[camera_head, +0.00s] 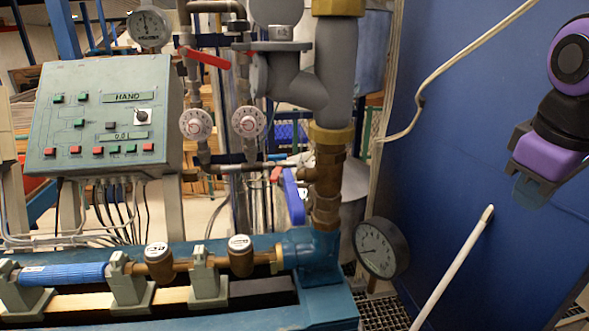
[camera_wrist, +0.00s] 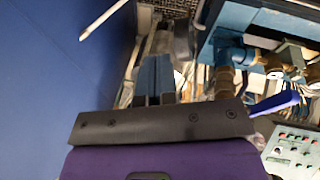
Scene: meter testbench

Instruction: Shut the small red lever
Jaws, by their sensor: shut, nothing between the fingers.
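A red lever (camera_head: 208,58) sits on the pipework above the two round white dials and slants slightly down to the right. A smaller red piece (camera_head: 275,173), possibly a small lever, shows by the thin horizontal pipe left of the brass column. I cannot tell its exact position. My gripper (camera_head: 530,190) is at the far right in front of the blue wall, well apart from both. In the wrist view its two fingers (camera_wrist: 155,80) lie side by side, shut and empty. No red lever is clear in the wrist view.
A blue lever (camera_head: 293,197) hangs left of the brass column and also shows in the wrist view (camera_wrist: 275,103). A thick grey pipe (camera_head: 336,60), a pressure gauge (camera_head: 381,248) and a white rod (camera_head: 452,268) stand between. The control box (camera_head: 105,115) is at left.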

